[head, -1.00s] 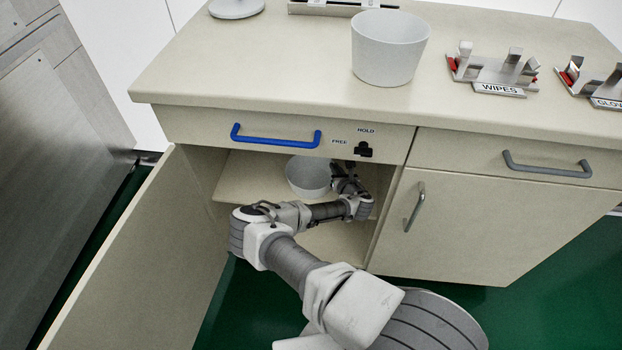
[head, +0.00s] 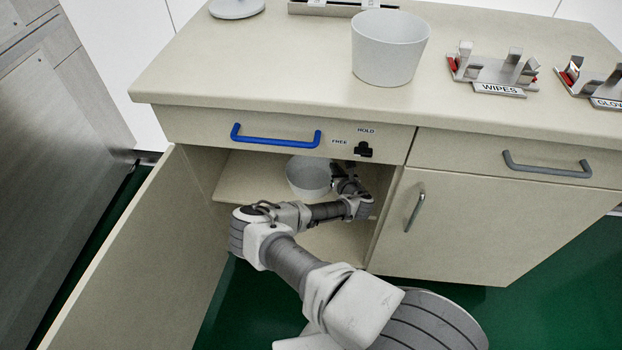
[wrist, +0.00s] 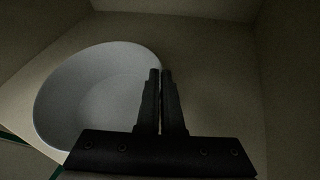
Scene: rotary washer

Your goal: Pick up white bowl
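The white bowl (head: 306,178) sits on the shelf inside the open cabinet, under the drawer with the blue handle. In the wrist view the bowl (wrist: 85,95) fills the left, its open mouth in sight. My gripper (wrist: 160,72) is at the bowl's right rim, with its two fingers close together and the rim passing between the tips. It looks shut on the thin wall. In the head view my gripper (head: 342,170) is at the bowl's right side, partly hidden by the drawer front and my wrist.
The cabinet door (head: 145,250) stands open at the left. The shelf (head: 240,185) is bare left of the bowl. The drawer (head: 185,126) is just above. A larger white tub (head: 388,55) and a wipes holder (head: 495,72) stand on the counter (head: 270,65).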

